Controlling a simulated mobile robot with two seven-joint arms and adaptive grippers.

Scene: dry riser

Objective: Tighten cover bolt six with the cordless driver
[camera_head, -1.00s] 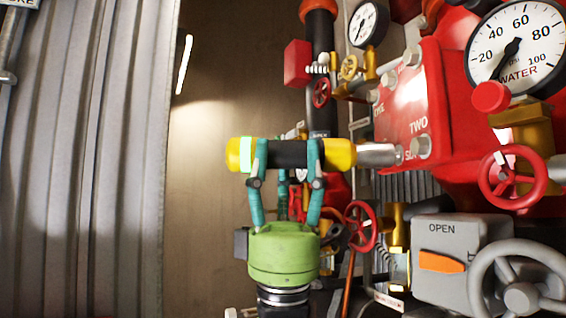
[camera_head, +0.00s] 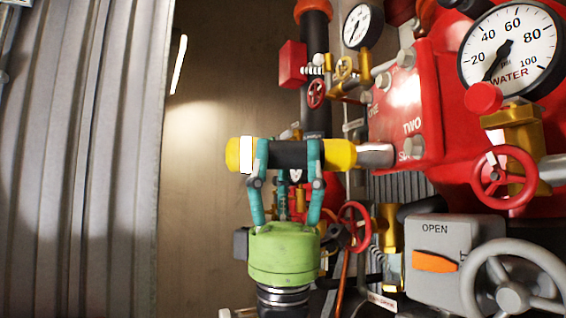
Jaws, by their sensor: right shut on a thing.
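My right gripper (camera_head: 287,160), a green body with teal fingers, is shut around the black middle of the cordless driver. The driver (camera_head: 340,153) is yellow and black and lies level, with a white band near its left end. Its silver nose (camera_head: 375,155) points right at the red cover (camera_head: 405,95). The nose tip is at the cover's lower left, beside a partly hidden label beginning "S". Bolt six is not clearly seen; the nose may hide it. A grey bolt head (camera_head: 414,148) shows just right of the tip, under the word "TWO". My left gripper is not in view.
A water gauge (camera_head: 512,48) and red handwheels (camera_head: 504,178) crowd the right. A grey box marked "OPEN" (camera_head: 440,262) and a grey handwheel (camera_head: 515,290) stand below. Another red handwheel (camera_head: 355,226) is close right of my gripper. The corrugated wall (camera_head: 80,160) is left.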

